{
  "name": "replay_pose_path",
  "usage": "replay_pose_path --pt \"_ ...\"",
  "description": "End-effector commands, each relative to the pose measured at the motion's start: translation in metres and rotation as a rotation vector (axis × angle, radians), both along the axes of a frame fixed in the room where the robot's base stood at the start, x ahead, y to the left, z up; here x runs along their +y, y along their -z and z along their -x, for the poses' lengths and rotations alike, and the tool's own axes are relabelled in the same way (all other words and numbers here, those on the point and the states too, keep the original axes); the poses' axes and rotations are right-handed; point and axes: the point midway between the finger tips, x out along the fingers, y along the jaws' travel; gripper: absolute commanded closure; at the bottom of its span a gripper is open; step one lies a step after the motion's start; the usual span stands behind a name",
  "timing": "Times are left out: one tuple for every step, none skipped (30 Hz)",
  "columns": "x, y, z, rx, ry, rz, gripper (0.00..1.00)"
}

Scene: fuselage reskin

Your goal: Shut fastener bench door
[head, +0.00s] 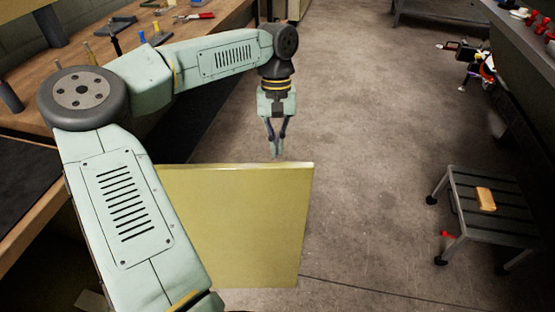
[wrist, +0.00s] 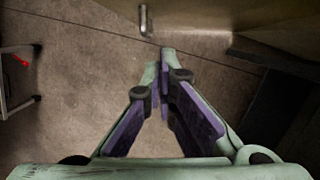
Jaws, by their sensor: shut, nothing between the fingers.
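The bench door (head: 240,225) is a flat yellow panel. In the head view it stands open, jutting out from the bench (head: 55,95) over the floor. My gripper (head: 276,154) is just beyond the door's top edge, near its outer end. Its fingers are shut and empty. In the wrist view the fingertips of my gripper (wrist: 162,60) point toward the door (wrist: 230,18) at the top. A short metal handle (wrist: 145,20) shows just ahead of the fingertips, apart from them. The handle is hidden in the head view.
A low grey wheeled stool (head: 495,215) with a yellow-brown block (head: 485,199) on it stands at the right. A dark workbench (head: 520,60) runs along the right side. The concrete floor between is mostly clear. Tools lie on the wooden bench top at left.

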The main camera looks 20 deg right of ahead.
Motion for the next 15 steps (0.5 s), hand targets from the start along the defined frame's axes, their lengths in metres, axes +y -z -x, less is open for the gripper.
replay_pose_path --pt "0.001 0.009 0.003 0.002 0.001 -0.001 1.0" --pt "0.002 0.015 0.004 0.002 0.001 -0.001 1.0" --pt "0.002 0.022 0.006 0.001 0.001 -0.001 1.0" --pt "0.004 0.017 0.012 -0.002 0.003 0.0 1.0" --pt "0.006 0.017 0.016 -0.002 0.002 -0.001 1.0" --pt "0.008 0.017 0.022 -0.001 0.001 0.0 1.0" --pt "0.009 0.018 0.026 -0.001 0.001 0.0 1.0" --pt "0.01 0.018 0.029 -0.001 0.001 0.0 1.0" --pt "0.012 0.018 0.032 -0.002 0.001 0.0 1.0" --pt "0.012 0.018 0.034 -0.002 0.0 0.001 1.0" --pt "0.013 0.019 0.037 -0.002 0.001 0.001 1.0" --pt "0.013 0.019 0.039 -0.001 0.001 0.001 1.0" --pt "0.014 0.019 0.04 -0.002 0.0 0.001 1.0" --pt "0.014 0.02 0.041 -0.002 0.0 0.002 1.0" --pt "0.014 0.02 0.042 -0.002 0.0 0.002 1.0"
